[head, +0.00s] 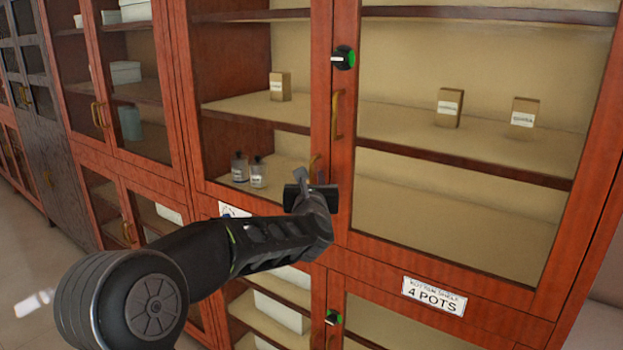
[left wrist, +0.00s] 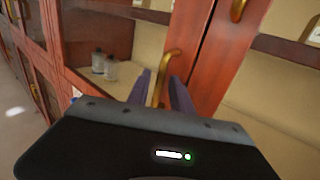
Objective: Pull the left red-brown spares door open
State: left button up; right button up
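The left red-brown door (head: 321,75) is a wood-framed glass door in the upper middle cabinet. It looks shut, its edge beside the right door (head: 343,200). Its brass handle (head: 316,166) is partly hidden behind my left gripper (head: 311,183) in the head view. In the left wrist view the handle (left wrist: 168,68) stands between the two fingertips of my left gripper (left wrist: 160,88). The fingers are apart, one on each side of the handle. I cannot tell if either touches it. My right gripper is in neither view.
A round black-and-green knob (head: 344,57) and another brass handle (head: 337,115) are on the right door. Small boxes (head: 449,107) and bottles (head: 240,167) stand on the shelves behind glass. A sign reading 4 POTS (head: 434,296) is below. Floor (head: 40,270) is clear at lower left.

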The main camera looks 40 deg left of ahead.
pick_arm(q)
grip_shut()
dwell(1.2)
